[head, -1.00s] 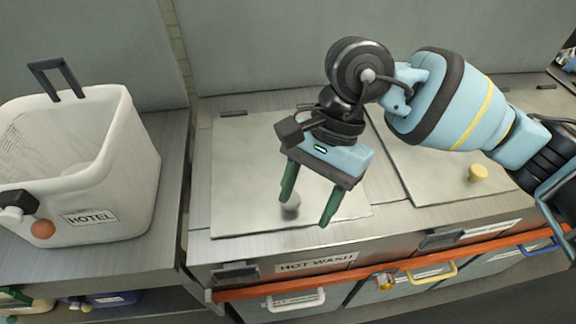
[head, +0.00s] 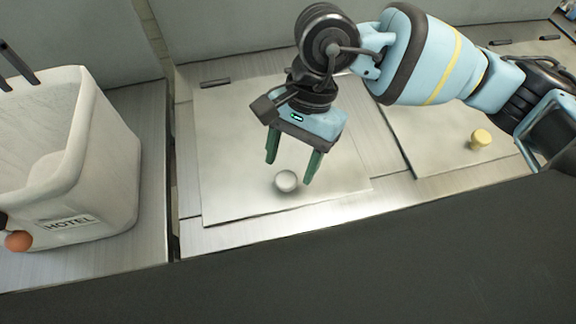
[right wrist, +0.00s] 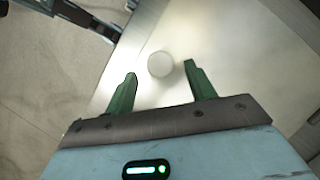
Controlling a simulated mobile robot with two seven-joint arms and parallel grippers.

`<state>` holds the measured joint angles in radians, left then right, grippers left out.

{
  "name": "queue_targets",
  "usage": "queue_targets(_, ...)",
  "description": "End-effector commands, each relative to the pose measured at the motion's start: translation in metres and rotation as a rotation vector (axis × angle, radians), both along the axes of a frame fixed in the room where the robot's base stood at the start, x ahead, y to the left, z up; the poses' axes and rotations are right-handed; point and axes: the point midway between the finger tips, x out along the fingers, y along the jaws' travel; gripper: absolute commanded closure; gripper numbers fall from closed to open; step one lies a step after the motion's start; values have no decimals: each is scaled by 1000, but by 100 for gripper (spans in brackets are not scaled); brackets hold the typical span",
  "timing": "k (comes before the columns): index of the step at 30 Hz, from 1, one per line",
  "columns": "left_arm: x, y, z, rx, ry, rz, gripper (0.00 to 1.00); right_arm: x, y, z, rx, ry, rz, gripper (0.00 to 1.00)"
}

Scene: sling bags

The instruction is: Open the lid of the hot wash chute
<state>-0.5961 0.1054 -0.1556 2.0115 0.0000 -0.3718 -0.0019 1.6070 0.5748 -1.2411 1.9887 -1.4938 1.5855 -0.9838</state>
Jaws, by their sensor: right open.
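The hot wash lid (head: 235,150) is a flat pale metal panel lying shut in the counter. A round pale knob (head: 286,181) stands near its front edge. My right gripper (head: 291,171) is open and empty, pointing down at the knob. In the right wrist view the knob (right wrist: 160,65) shows between the two green fingers, near their tips. I see no grip on it, and cannot tell the exact height gap. The HOT WASH label on the counter front is hidden now. My left gripper is not in view.
A white bin (head: 105,165) marked HOTEL stands on the left counter. A dark shape covers the bottom of the head view and hides the counter front.

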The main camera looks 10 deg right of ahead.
Motion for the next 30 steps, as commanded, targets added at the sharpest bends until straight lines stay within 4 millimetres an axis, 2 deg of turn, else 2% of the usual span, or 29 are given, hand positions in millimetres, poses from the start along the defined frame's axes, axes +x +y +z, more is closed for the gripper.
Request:
queue_targets(6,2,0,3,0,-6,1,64,-7,6,-21,-1,0,0,45)
queue_targets(17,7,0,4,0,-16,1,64,-8,8,-26,0,0,1,45)
queue_targets(30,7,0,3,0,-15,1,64,-8,8,-26,0,0,1,100)
